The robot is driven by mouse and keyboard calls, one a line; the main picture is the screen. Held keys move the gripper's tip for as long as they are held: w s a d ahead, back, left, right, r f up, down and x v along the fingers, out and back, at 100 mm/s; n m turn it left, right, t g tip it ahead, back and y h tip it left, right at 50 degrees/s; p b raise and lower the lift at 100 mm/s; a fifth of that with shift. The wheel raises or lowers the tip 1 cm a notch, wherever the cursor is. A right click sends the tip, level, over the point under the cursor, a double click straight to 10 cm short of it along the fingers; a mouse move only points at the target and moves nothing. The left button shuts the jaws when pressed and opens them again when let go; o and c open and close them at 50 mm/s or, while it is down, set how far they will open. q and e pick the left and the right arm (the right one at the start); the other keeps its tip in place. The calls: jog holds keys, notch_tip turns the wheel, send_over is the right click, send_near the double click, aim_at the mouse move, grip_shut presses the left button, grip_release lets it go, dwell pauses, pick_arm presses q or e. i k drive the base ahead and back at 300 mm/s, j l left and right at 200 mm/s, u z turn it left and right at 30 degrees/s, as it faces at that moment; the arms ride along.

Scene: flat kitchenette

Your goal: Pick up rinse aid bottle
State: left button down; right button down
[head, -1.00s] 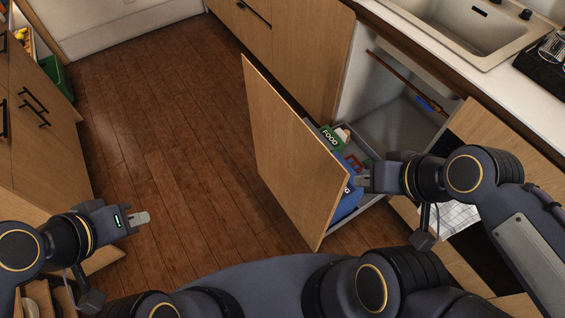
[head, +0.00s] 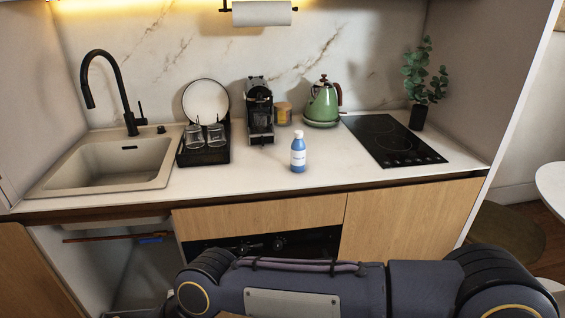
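The rinse aid bottle (head: 298,154), blue with a white cap and a pale label, stands upright on the white countertop near its front edge. It is right of the dish rack and in front of the coffee machine. My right arm crosses the bottom of the head view, below and in front of the counter. Neither gripper can be made out in the head view now. Nothing touches the bottle.
A sink (head: 112,163) with a black tap is at left. A dish rack (head: 203,154) with glasses and a plate, a coffee machine (head: 259,110), a green kettle (head: 323,103), a black hob (head: 391,140) and a plant (head: 419,85) stand around. The counter by the bottle is clear.

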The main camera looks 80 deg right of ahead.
aim_at(298, 147)
jog(key=z, duration=2.65)
jog(key=i+l+u, duration=0.1)
jog(key=i+u, duration=0.2)
jog(key=i, duration=0.15)
jog(key=i+l+u, duration=0.25)
jog(key=i, duration=0.2)
